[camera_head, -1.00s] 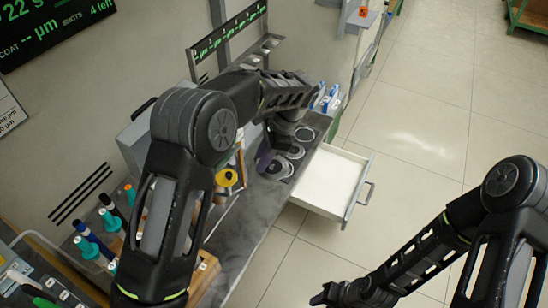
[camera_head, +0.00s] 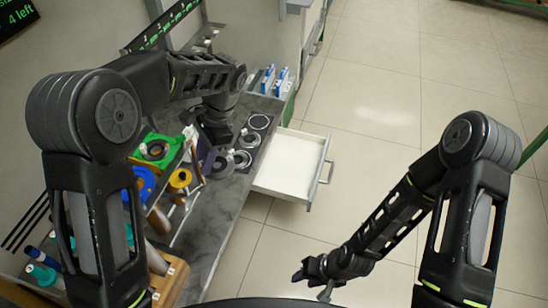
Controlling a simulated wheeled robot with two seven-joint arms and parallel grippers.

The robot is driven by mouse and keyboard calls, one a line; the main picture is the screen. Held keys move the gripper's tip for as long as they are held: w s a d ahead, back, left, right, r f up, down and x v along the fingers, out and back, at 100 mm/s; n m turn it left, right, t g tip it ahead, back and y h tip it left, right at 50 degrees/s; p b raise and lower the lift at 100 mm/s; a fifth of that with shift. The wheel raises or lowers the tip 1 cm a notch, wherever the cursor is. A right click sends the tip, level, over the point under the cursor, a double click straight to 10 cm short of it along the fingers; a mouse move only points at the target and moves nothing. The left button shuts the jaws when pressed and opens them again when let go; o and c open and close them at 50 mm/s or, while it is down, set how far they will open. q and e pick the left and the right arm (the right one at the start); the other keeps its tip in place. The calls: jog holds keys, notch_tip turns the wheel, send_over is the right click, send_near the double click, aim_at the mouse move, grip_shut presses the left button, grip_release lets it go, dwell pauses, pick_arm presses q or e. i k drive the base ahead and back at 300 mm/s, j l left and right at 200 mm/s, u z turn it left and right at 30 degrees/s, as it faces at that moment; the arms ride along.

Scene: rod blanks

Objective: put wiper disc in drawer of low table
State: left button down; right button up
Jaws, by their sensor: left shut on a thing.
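The drawer (camera_head: 287,190) of the low table (camera_head: 228,208) is pulled out, and its white inside looks empty. My left gripper (camera_head: 219,138) points down over the tabletop, to the left of the drawer and beside several round discs. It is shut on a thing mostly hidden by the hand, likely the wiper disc.
A rack with a yellow spool (camera_head: 180,179) and a green spool (camera_head: 153,150) stands left of my left gripper. A purple plate (camera_head: 208,160) is close to the hand. Blue-white boxes (camera_head: 268,79) stand at the far end. The floor to the right is clear.

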aim_at(283, 163)
jog(key=i+l+z, duration=0.1)
jog(key=i+l, duration=0.35)
jog(key=i+l+z, duration=0.15)
jog(key=i+l, duration=0.25)
jog(key=i, duration=0.15)
jog(key=i+l+z, duration=0.1)
jog(key=i+l, duration=0.25)
jog(key=i, duration=0.15)
